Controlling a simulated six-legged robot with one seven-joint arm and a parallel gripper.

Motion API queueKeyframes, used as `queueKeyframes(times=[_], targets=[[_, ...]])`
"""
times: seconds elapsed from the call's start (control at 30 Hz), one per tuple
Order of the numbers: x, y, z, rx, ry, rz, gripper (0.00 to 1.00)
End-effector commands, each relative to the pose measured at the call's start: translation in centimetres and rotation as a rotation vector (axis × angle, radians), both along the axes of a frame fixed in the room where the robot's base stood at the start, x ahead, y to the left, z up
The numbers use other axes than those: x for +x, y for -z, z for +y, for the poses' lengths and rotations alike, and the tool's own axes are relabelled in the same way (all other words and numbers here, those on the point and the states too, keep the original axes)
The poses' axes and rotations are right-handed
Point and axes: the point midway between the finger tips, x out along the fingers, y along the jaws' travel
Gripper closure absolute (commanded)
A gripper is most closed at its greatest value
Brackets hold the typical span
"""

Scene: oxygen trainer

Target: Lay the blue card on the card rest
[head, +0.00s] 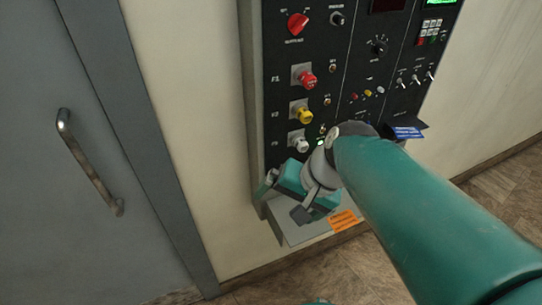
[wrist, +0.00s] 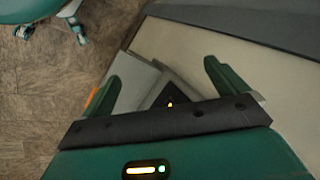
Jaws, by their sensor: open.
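The blue card (head: 408,132) with pale markings is at the right side of the black panel in the head view. It lies on or sticks out of a small dark ledge; I cannot tell which, nor whether this ledge is the card rest. My gripper (head: 290,205) is low and left of the card, above the grey shelf (head: 295,232) at the panel's foot. My arm partly hides that shelf. In the wrist view my gripper (wrist: 162,78) has its two green fingers wide apart, with no card between them. The blue card does not show there.
The black panel (head: 345,70) carries red, yellow and white knobs and several switches. An orange label (head: 343,221) is on the shelf's front. A grey door with a metal handle (head: 88,165) stands at left. Tiled floor (head: 510,180) is clear at right.

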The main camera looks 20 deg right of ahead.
Motion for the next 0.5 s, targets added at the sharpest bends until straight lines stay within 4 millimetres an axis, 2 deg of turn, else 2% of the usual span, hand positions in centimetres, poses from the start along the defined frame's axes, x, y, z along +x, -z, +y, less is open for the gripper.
queueKeyframes(times=[0.1, 0.2, 0.3, 0.5], targets=[[-1.2, -1.9, 0.6, -0.273, -0.244, -0.129, 0.02], [-1.5, -3.2, 0.5, -0.432, -0.373, -0.211, 0.02], [-1.6, -4.0, 0.4, -0.516, -0.436, -0.254, 0.02], [-1.6, -4.2, 0.3, -0.538, -0.449, -0.261, 0.02]])
